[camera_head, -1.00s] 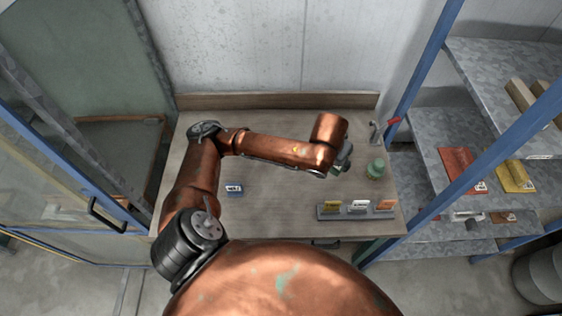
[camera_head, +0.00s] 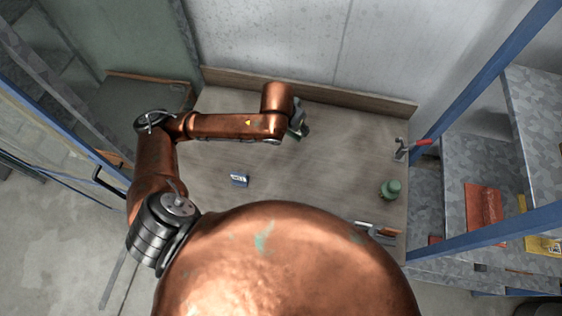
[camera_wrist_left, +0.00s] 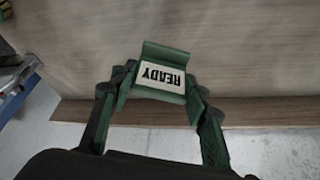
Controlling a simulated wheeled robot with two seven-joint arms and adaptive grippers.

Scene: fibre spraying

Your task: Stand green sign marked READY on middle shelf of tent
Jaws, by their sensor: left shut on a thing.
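The green sign (camera_wrist_left: 150,90) shows in the left wrist view with its white READY label, upside down in that picture. My left gripper (camera_wrist_left: 162,94) is shut on it, one finger at each side. In the head view my left gripper (camera_head: 300,122) is above the back part of the wooden bench, and the sign is too small and hidden to make out there. I cannot tell for certain which structure is the tent. My right gripper is not in view.
Grey shelves (camera_head: 455,180) with blue posts stand right. A glazed blue-framed door (camera_head: 50,150) is left.

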